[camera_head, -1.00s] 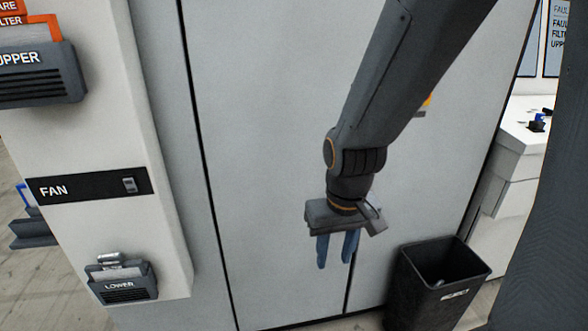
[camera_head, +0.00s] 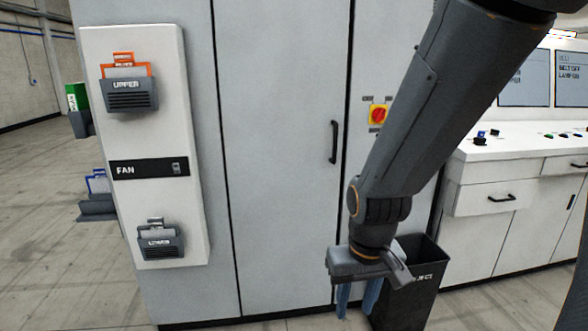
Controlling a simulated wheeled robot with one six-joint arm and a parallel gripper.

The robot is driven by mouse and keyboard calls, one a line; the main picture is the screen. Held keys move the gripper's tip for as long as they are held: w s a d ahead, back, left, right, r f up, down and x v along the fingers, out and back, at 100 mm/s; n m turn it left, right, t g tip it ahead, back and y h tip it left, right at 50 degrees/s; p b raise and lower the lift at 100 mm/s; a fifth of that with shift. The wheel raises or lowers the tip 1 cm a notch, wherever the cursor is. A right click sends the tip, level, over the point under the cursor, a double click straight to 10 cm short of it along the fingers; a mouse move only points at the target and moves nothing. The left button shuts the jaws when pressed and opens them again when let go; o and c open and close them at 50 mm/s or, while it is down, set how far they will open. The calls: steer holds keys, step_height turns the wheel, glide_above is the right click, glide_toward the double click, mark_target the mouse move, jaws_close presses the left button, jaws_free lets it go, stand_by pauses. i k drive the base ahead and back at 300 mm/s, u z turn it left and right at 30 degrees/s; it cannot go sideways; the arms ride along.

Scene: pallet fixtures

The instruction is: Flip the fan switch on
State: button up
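The fan switch (camera_head: 176,168) is a small grey rocker at the right end of a black strip labelled FAN (camera_head: 140,170). The strip is on a white panel (camera_head: 160,211) at the left of a grey cabinet. The switch is too small to tell which way it is set. My gripper (camera_head: 357,302) hangs down at the lower middle, well to the right of the switch and lower in the picture. Its two blue fingers are apart with nothing seen between them. It touches nothing that I can see.
An upper slot unit (camera_head: 130,96) and a lower one (camera_head: 160,243) sit above and below the strip. A black reject bin (camera_head: 425,275) stands behind my gripper. The cabinet (camera_head: 275,150) has a black handle and a red-yellow knob (camera_head: 378,115). A white console (camera_head: 485,225) is at right.

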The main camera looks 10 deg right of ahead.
mark_target(175, 165)
steer(key=k, duration=0.7)
steer(key=u, duration=0.45)
steer(key=i, duration=0.4)
steer(key=u, duration=0.6)
steer(key=i, duration=1.35)
steer(key=z, duration=0.95)
